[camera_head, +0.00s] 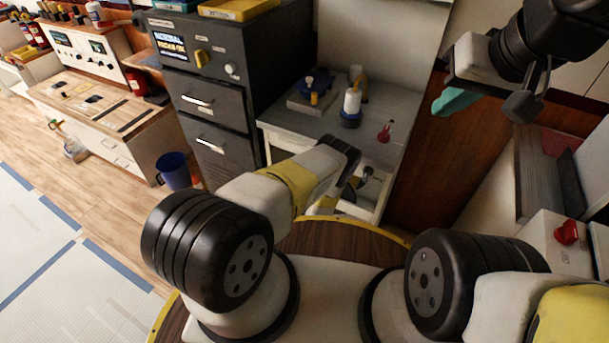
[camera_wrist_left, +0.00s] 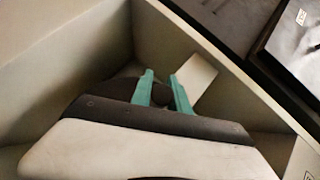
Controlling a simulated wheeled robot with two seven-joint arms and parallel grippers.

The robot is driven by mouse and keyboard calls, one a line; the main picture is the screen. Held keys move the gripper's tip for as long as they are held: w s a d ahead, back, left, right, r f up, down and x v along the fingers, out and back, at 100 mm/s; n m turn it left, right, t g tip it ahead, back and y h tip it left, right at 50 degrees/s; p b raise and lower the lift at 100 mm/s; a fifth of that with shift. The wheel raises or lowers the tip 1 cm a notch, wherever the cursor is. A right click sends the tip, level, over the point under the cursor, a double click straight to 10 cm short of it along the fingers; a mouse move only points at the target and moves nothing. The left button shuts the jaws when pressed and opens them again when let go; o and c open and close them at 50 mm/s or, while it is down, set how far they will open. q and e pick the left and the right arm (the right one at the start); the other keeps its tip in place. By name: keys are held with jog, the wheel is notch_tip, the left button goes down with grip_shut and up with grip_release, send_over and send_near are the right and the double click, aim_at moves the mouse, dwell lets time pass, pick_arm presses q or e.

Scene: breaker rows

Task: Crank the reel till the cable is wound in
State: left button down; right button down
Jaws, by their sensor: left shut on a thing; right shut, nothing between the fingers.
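A blue device with an orange upright handle, which looks like the reel (camera_head: 317,82), sits on a flat grey base on the grey bench. I cannot make out a cable. My left arm reaches to the open drawer below the bench top. In the left wrist view my left gripper (camera_wrist_left: 165,92) is inside a pale, box-like space, its teal fingers closed on a dark rounded thing (camera_wrist_left: 160,94) that is mostly hidden. In the head view its fingers are hidden. My right gripper (camera_head: 455,102) is shut and empty, raised at the upper right, away from the bench.
On the bench (camera_head: 292,132) stand a white spool on a blue base (camera_head: 351,106) and a small red item (camera_head: 384,133). A dark cabinet (camera_head: 215,95) stands left of it, a blue bin (camera_head: 174,171) on the floor. A red button (camera_head: 567,232) is at right. Floor at left is clear.

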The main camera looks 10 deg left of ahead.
pick_arm(q)
jog(key=shift+w+r, duration=0.1)
jog(key=shift+r, duration=0.05)
dwell(0.3)
jog(key=c, duration=1.3)
grip_release()
jog(key=shift+o, duration=0.2)
jog(key=v, duration=0.8)
